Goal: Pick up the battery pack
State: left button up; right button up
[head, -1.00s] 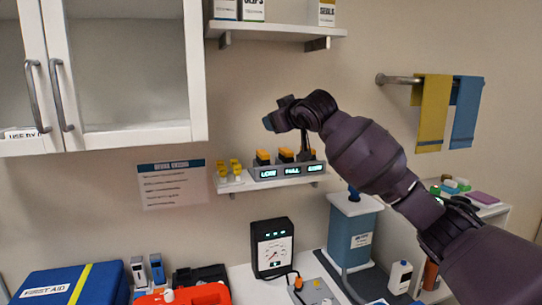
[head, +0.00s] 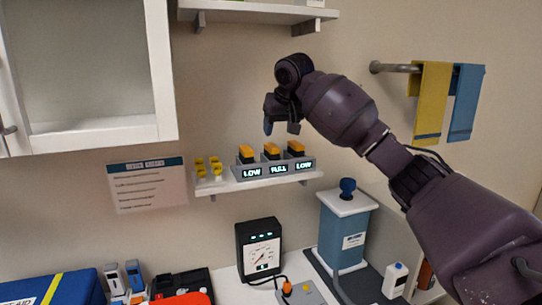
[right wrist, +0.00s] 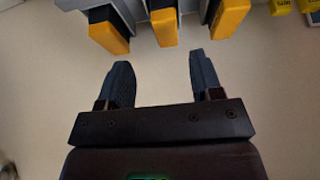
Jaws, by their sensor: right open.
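Three battery packs with yellow-orange tops, left (head: 246,153), middle (head: 271,151) and right (head: 296,148), stand upright in a grey charger (head: 238,173) on a wall shelf. Its lit labels read LOW, FULL, LOW from left to right. My right gripper (head: 281,126) is open and empty, fingers pointing down, just above the packs in the head view. In the right wrist view its two fingers (right wrist: 161,75) are apart with only bare wall between them. The packs show at the top, with the middle one (right wrist: 165,27) roughly in line with the gap. My left gripper is out of view.
Small yellow items (head: 208,168) stand left of the charger. An upper shelf (head: 255,12) and an open-looking cabinet (head: 90,130) are above. A blue canister with a knob (head: 345,235) and a gauge box (head: 260,249) stand below.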

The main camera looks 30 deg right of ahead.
aim_at(272, 145)
jog(key=shift+x, duration=0.85)
jog(key=x, duration=0.1)
jog(key=p+x, duration=0.1)
jog(key=x, duration=0.2)
jog(key=shift+w+a+r, duration=0.1)
jog(key=shift+w+a, duration=0.1)
jog(key=shift+a, duration=0.2)
jog(key=shift+w+d+f+p, duration=0.1)
jog(key=shift+w+f+p, duration=0.25)
jog(key=shift+f, duration=0.25)
jog(key=shift+s, duration=0.1)
